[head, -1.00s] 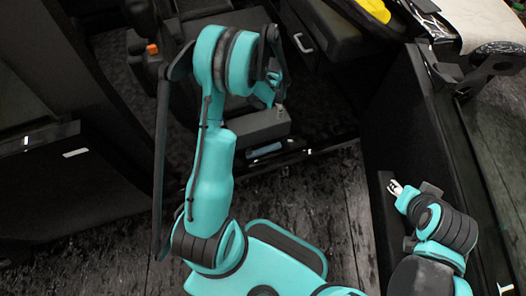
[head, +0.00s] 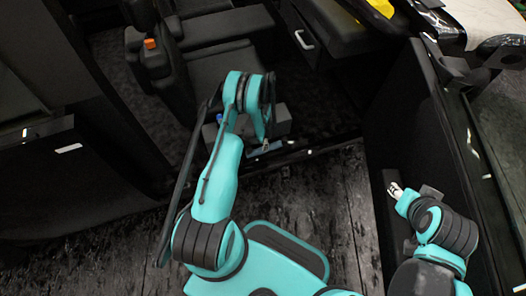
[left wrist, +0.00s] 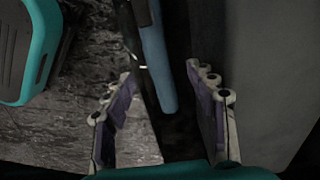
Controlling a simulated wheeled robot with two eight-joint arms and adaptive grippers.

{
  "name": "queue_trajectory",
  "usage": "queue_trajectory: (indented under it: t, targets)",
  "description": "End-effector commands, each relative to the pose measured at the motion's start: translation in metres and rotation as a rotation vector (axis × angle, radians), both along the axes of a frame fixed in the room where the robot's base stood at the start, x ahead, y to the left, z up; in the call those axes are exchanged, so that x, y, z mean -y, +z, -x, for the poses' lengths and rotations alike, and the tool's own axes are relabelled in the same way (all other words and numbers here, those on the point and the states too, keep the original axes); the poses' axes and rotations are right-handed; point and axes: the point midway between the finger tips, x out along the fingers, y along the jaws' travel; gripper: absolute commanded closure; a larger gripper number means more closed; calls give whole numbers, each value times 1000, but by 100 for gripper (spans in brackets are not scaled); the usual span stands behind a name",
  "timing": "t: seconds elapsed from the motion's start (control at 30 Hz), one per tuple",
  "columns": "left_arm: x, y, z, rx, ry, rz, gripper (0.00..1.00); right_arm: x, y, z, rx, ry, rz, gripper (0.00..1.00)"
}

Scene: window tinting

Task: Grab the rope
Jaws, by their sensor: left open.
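No clear rope shape shows. A blue-grey rod-like length (left wrist: 154,50), which may be the rope, shows in the left wrist view. It runs from the top edge down between the fingers of my left gripper (left wrist: 158,76), which is open with a gap on both sides of it. In the head view a small blue-grey piece (head: 259,150) lies by the dark sill near my left gripper (head: 266,146), whose fingers are small and partly hidden there. My right gripper (head: 395,190) is at the right, beside a dark panel; its opening is too small to judge.
A dark seat (head: 222,75) with an orange buckle (head: 150,43) stands inside the vehicle. A dark box (head: 277,120) is on the floor behind my left arm. A dark door panel (head: 410,130) stands at the right. The grey streaked floor (head: 110,262) has free room at lower left.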

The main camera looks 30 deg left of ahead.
Motion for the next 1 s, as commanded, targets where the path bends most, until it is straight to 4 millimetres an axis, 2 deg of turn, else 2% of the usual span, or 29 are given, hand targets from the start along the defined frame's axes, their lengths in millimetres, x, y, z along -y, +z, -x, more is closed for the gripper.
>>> queue_trajectory:
  t: [0.17, 0.4, 0.67, 0.8, 0.9, 1.0]
  targets:
    - [1, -13, 0, 0, 0, 0, 43, 0, -8, 0, 0, 0, 0, 61]
    - [4, -50, 0, 0, 0, 0, 43, 0, -29, 0, 0, 0, 0, 61]
    - [4, -52, 0, 0, 1, 0, 43, 0, -28, 0, 0, 0, 0, 61]
    - [4, -52, 0, 0, 1, 0, 77, 0, -28, 0, 0, 0, 0, 61]
    - [4, -52, 0, 0, 1, 0, 100, 0, -28, 0, 0, 0, 0, 61]
    - [4, -52, 0, 0, 1, 0, 100, 0, -28, 0, 0, 0, 0, 61]
